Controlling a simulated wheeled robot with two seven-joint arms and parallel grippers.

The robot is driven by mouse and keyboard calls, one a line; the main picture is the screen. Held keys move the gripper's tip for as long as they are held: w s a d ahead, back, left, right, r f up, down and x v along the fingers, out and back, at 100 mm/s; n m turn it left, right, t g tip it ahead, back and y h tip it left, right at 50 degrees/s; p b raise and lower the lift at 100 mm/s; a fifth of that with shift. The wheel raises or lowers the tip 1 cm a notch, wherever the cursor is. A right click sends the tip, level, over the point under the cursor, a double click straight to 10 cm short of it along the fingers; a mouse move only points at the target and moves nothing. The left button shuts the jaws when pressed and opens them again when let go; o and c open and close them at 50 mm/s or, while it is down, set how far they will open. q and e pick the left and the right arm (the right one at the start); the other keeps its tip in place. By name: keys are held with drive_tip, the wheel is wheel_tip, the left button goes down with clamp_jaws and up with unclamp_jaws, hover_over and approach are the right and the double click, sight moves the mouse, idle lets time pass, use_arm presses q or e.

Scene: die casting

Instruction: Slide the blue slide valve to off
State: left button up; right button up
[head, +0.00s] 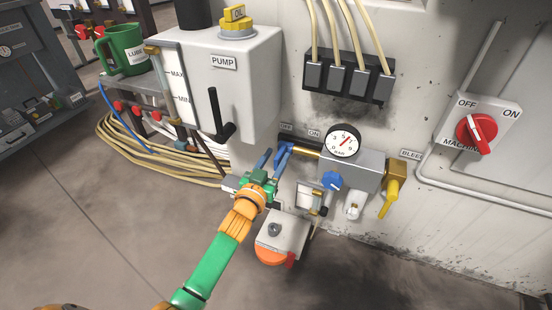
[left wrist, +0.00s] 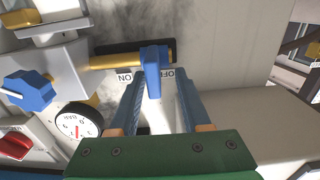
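The blue slide valve (head: 285,151) sits on a brass rod beside the gauge block. My left gripper (head: 272,157) is at the valve. In the left wrist view, the left gripper's (left wrist: 160,78) two blue fingers are apart, one on each side of the handle's lower end. Whether either finger touches it I cannot tell. My right gripper is not in view.
A pressure gauge (head: 342,140), a blue knob (head: 332,181) and a yellow lever (head: 389,198) are right of the valve. A white box (head: 284,233) is below. The pump tank (head: 238,85) with a black lever is above left. A red switch (head: 476,133) is far right.

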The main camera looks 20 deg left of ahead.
use_arm(q)
drive_tip(key=shift+s, duration=0.1)
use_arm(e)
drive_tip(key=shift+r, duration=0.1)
use_arm(q)
drive_tip(key=s+p, duration=0.2)
drive_tip(key=s, duration=0.5)
drive_tip(key=shift+p, duration=0.3)
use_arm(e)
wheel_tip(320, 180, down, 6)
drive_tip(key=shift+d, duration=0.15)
use_arm(q)
drive_tip(key=shift+a, duration=0.1)
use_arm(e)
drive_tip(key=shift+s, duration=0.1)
